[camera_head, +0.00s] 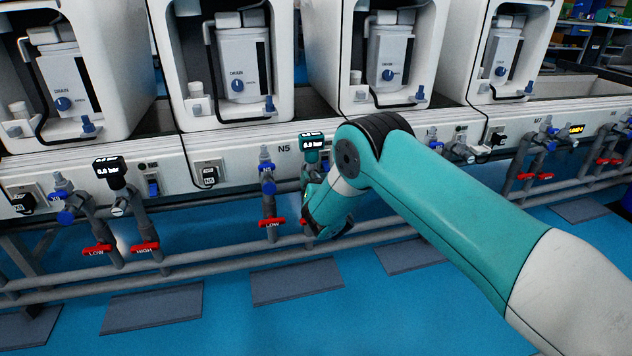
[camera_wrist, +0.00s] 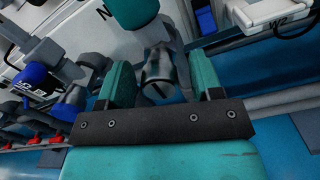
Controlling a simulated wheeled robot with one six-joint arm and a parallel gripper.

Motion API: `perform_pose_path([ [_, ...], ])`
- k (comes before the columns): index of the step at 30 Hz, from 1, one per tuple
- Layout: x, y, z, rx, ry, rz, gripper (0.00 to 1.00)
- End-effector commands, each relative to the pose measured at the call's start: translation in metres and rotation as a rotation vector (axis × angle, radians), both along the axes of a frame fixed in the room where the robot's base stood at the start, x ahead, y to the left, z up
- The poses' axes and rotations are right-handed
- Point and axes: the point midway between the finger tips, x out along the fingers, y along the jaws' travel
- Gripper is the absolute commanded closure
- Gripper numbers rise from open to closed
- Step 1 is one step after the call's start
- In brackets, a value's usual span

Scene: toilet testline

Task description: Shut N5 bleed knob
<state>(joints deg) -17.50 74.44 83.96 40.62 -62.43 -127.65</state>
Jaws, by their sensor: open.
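The N5 station (camera_head: 284,149) is at the middle of the head view. Its teal gauge (camera_head: 313,142) stands above my gripper (camera_head: 322,212), which reaches in from the right. In the wrist view my gripper (camera_wrist: 162,78) is open, with one teal finger on each side of a grey, round bleed knob (camera_wrist: 160,74). The knob has a dark slot on its face. I cannot tell whether the fingers touch it. The gauge's teal body (camera_wrist: 132,9) shows above the knob. In the head view the knob is hidden by my gripper and arm.
A blue N5 valve knob (camera_head: 266,165) and a red LOW lever (camera_head: 272,222) sit just left of my gripper. Grey pipes (camera_head: 200,260) run below. A neighbouring station with a dark gauge (camera_head: 110,167) is farther left. The blue floor in front is open.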

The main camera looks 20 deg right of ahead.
Motion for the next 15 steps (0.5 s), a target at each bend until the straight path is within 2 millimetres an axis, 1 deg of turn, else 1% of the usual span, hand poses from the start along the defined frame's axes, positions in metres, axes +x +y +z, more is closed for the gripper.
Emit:
perform_pose_path([
  [7,0.0009,0.0002,0.0004,-0.001,0.000,0.001,0.41],
  [8,0.0009,0.0002,0.0004,-0.001,0.000,0.001,0.43],
  [9,0.0008,0.0002,0.0004,-0.001,0.000,0.001,0.52],
  [14,0.0007,0.0002,0.0003,-0.001,0.000,0.001,0.89],
  [15,0.0007,0.0002,0.0003,-0.001,0.000,0.001,0.90],
])
